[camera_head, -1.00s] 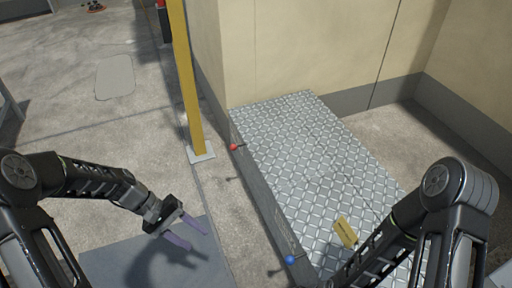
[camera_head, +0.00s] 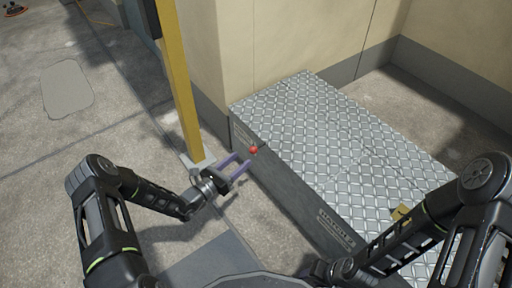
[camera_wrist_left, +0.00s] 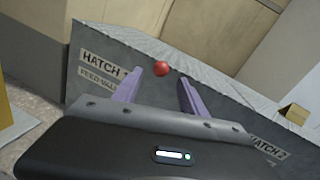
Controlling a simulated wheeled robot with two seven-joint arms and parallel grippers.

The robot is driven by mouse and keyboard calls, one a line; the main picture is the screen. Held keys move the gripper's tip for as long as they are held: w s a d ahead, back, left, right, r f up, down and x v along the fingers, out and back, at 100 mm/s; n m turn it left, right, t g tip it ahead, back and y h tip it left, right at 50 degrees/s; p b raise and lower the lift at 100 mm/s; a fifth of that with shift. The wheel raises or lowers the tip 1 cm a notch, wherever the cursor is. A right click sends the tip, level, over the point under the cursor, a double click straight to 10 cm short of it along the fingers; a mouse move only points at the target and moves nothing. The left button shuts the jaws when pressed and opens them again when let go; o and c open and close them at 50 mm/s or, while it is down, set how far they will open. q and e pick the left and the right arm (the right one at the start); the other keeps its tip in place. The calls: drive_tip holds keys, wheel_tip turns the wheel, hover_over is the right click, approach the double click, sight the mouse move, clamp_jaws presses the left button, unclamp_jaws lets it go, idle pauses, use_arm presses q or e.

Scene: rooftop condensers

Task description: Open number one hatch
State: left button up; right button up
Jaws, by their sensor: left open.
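A low grey box (camera_head: 272,176) with a diamond-plate top (camera_head: 345,140) stands against the beige wall. Its top lies flat. A red ball knob (camera_head: 253,150) sticks out from its front face near the far left end. In the left wrist view, a label reading HATCH (camera_wrist_left: 100,62) is left of the red knob (camera_wrist_left: 160,68), its number partly hidden by a finger. A HATCH 2 label (camera_wrist_left: 266,147) is further right. My left gripper (camera_head: 242,160) is open, its purple fingertips just short of the knob, which appears between them. My right gripper is out of view.
A yellow post (camera_head: 181,90) on a pale base stands just left of my left gripper. A small yellow tag (camera_head: 402,212) lies on the plate near my right arm. Concrete floor at the left is mostly clear.

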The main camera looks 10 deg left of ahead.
sight(251, 152)
use_arm(q)
drive_tip(key=shift+d, duration=0.1)
drive_tip(key=b+x, duration=0.3)
drive_tip(key=x, duration=0.3)
drive_tip(key=shift+w+d, duration=0.1)
drive_tip(key=shift+w, duration=0.05)
drive_tip(key=shift+w+d+r, duration=0.1)
drive_tip(key=shift+w+d, duration=0.2)
drive_tip(key=shift+w, duration=0.25)
clamp_jaws()
idle(1.0)
